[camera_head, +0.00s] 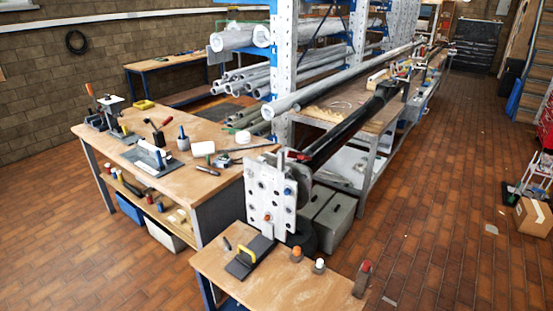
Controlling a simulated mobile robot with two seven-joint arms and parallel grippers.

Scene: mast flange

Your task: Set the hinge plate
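A dark flat plate with a yellow handle (246,258) lies on the small wooden bench in front; it may be the hinge plate. Just behind it stands an upright pale metal plate with several dark holes (265,205), at the near end of a long black mast (350,128). A round grey disc (302,190) shows partly behind the pale plate. The lower edge of the pale plate is close to the dark plate; I cannot tell whether they touch. Neither of my grippers shows in the head view.
The small bench (325,290) also holds an orange-capped bottle (296,254), a second small bottle (319,266) and a red-topped bottle (362,279). A larger workbench (205,190) with tools stands behind left. A blue pipe rack is behind. The brick floor at right is mostly open.

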